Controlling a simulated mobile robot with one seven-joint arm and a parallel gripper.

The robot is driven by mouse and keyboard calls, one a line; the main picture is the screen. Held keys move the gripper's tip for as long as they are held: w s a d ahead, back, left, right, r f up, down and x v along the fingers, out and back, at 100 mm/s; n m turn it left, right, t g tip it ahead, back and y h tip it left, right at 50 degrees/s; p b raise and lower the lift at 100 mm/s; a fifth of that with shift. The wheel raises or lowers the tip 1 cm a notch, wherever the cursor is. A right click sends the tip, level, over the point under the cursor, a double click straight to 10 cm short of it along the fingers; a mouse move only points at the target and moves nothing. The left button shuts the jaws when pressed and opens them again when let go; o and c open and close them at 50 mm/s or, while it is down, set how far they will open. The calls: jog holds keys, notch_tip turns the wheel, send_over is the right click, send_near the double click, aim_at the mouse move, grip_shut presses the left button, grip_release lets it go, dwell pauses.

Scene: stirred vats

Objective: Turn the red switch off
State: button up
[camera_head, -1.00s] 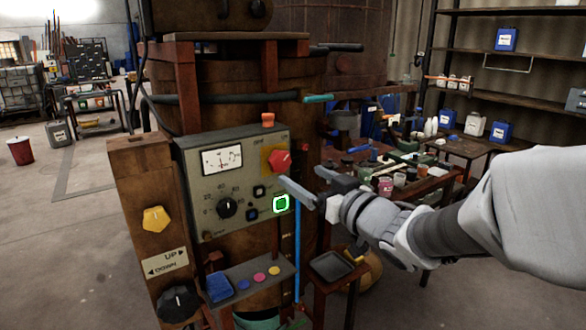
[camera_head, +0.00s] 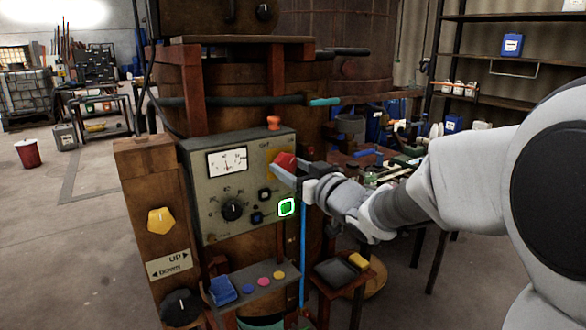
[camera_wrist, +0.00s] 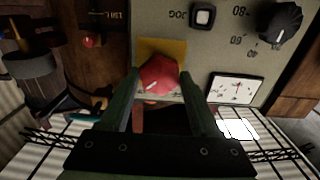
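The red switch (camera_head: 284,159) is a faceted red knob on a yellow plate, at the upper right of a grey control panel (camera_head: 215,143). In the wrist view the red switch (camera_wrist: 158,75) lies between the tips of my two fingers. My gripper (camera_head: 288,172) has reached the panel from the right and its fingers cover part of the knob in the head view. In the wrist view my gripper (camera_wrist: 159,78) is open, with one finger on each side of the knob. I cannot tell whether the fingers touch it.
The panel also bears a white gauge (camera_head: 227,161), a black dial (camera_head: 232,209) and a lit green button (camera_head: 287,207) below my gripper. A yellow knob (camera_head: 160,221) is on the wooden post at left. A small shelf with coloured buttons (camera_head: 263,282) juts out below.

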jog(key=c, duration=0.8)
jog(key=shift+f+n+b, duration=0.1)
jog(key=shift+n+b, duration=0.3)
jog(key=shift+b, duration=0.1)
jog(key=shift+f+n+b, duration=0.1)
jog(key=shift+n+b, duration=0.85)
jog(key=shift+n, duration=0.05)
jog(key=n+b, duration=0.4)
jog(key=n, duration=0.1)
jog(key=n+b, duration=0.4)
jog(key=n, duration=0.1)
jog(key=shift+n, duration=0.4)
jog(key=n+b, duration=0.2)
jog(key=n, duration=0.2)
jog(key=shift+n+b, duration=0.3)
jog(key=o, duration=1.4)
jog(key=shift+r, duration=0.2)
jog(key=shift+c, duration=0.2)
